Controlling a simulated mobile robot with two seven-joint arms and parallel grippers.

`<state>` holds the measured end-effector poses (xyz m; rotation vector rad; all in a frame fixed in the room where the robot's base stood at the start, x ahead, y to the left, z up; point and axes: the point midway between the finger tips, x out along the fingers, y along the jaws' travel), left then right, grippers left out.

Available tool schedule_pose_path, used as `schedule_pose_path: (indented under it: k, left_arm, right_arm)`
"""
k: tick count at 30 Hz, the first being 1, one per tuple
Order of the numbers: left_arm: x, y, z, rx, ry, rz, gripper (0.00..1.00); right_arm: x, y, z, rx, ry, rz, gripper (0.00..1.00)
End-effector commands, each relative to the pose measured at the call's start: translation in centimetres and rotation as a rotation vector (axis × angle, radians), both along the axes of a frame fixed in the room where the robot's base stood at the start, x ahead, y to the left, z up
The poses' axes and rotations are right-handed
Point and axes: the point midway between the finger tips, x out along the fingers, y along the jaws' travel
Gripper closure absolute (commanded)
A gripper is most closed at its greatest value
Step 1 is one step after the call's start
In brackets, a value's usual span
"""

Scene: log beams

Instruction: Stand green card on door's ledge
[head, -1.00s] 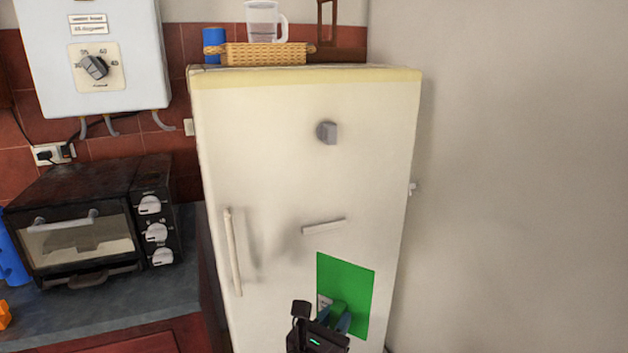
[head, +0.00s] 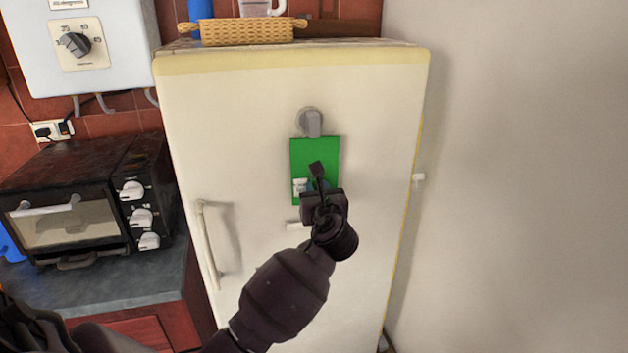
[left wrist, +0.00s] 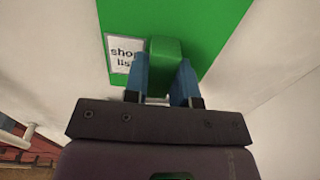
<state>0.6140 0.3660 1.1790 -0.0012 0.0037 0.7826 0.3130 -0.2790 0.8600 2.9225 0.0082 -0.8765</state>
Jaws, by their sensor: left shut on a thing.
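The green card (head: 313,152) is upright in front of the white fridge door (head: 225,130), just below a grey knob (head: 311,122). My left gripper (head: 319,187) is shut on the card's green grip block (left wrist: 166,58), with a blue finger on each side. A white label with part of a "shopping list" text (left wrist: 123,55) shows on the card (left wrist: 200,25). The short pale ledge (head: 293,225) is just below the card and partly hidden behind my gripper. I cannot tell whether the card touches the door or ledge. My right gripper is not in view.
The fridge's long handle (head: 206,245) is left of the ledge. A black toaster oven (head: 70,215) stands on the counter at left. A basket-like rolling-pin-shaped item (head: 240,31) lies on the fridge top. A bare wall (head: 510,170) is at right.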

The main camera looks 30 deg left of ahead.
Motion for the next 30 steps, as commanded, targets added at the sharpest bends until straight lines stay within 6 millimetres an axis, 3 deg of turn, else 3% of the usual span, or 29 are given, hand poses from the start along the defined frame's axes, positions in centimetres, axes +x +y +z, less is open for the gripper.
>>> schedule_pose_path:
  k: [6, 30]
  left_arm:
    - [0.58, 1.42, 0.62, 0.001, -0.001, 0.082, 0.98]
    - [0.51, 1.38, -0.23, 0.0, 0.0, 0.082, 0.98]
  right_arm:
    - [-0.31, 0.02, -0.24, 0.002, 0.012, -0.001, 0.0]
    - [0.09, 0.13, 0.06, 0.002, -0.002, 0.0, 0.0]
